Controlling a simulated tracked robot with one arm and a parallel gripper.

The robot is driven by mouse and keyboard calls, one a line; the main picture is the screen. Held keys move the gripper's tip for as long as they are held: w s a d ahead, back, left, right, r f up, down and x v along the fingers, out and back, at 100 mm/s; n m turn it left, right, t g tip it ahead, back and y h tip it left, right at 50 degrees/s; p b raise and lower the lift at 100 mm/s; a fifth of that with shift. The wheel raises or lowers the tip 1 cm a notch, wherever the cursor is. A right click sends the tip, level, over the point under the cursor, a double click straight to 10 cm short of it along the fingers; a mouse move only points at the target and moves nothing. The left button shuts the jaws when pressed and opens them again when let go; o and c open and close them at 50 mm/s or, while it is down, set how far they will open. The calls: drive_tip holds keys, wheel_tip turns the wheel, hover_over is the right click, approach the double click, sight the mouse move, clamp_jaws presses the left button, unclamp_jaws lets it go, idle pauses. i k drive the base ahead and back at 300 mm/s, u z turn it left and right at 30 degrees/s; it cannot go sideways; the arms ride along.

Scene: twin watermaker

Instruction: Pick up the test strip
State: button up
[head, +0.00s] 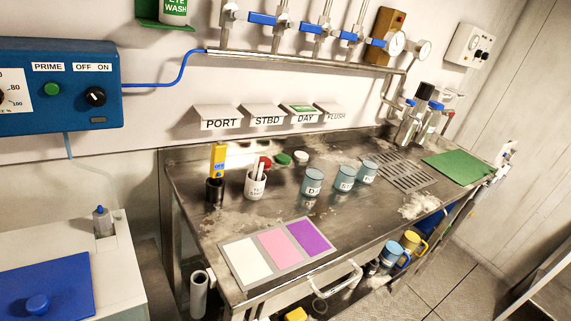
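A small white cup (255,189) stands on the steel bench, left of the centre of the head view. Narrow white strips (260,170) lean up out of its mouth and look like the test strips. The cup's small label is too blurred to read. A grey card (233,246) with white, pink and purple patches lies flat on the bench in front of the cup. My gripper does not show in this view, so its place and what it holds cannot be seen.
A yellow meter stands in a dark holder (215,192) left of the cup. Several blue-grey beakers (312,182) stand to its right. Red, green and white caps (282,159) lie behind. A green mat (457,166) lies far right. A handle (335,282) projects from the bench's front edge.

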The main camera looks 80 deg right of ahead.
sight(256, 162)
drive_tip(key=z, duration=0.5)
drive_tip(key=i, duration=0.9)
drive_tip(key=z, duration=0.65)
drive_tip(key=k, duration=0.75)
drive_tip(key=z, duration=0.25)
drive_tip(key=i, duration=0.8)
drive_tip(key=u, duration=0.1)
